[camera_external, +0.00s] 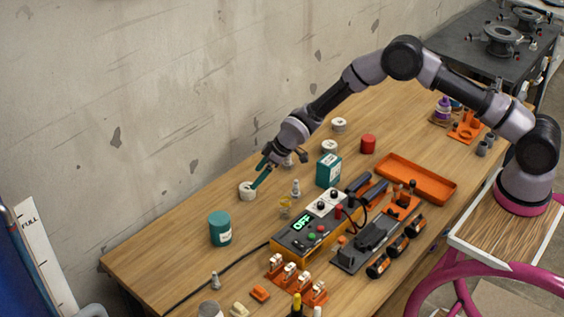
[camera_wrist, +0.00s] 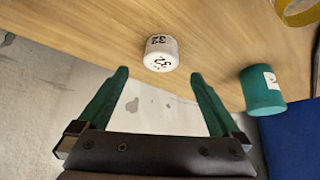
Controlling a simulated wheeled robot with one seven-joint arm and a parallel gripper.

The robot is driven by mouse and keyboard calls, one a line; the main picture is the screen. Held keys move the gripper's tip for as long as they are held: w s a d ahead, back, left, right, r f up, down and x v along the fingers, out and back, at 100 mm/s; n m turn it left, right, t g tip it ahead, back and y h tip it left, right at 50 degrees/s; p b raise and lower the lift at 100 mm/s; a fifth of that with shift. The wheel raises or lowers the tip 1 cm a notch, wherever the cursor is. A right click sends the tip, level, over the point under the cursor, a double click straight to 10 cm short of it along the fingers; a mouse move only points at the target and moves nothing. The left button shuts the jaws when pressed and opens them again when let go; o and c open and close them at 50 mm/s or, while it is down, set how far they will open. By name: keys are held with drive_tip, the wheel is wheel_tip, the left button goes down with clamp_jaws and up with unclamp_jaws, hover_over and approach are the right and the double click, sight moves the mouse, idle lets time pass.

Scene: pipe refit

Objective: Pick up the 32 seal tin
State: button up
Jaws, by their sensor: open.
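The 32 seal tin is a small white round tin (camera_wrist: 161,53) with a black "32" on its top and side. It stands on the wooden table, just beyond my fingertips in the wrist view and roughly centred between them. In the external view the white tin beside my fingers (camera_external: 247,191) appears to be the same one; its label is too small to read there. My gripper (camera_wrist: 159,75) is open and empty, with two green fingers spread apart. In the external view my gripper (camera_external: 260,176) is tilted down close to the tin.
A teal canister (camera_external: 220,229) stands nearby; it also shows right of my fingers in the wrist view (camera_wrist: 262,91). More white tins (camera_external: 339,125) stand farther back. A teal box (camera_external: 328,170) and a control box reading OFF (camera_external: 310,229) stand to the right. The wall runs behind.

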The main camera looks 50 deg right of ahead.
sight(248, 187)
drive_tip(key=x, duration=0.7)
drive_tip(key=shift+w+a+f, duration=0.1)
drive_tip(key=shift+a, duration=0.05)
drive_tip(key=c, duration=1.4)
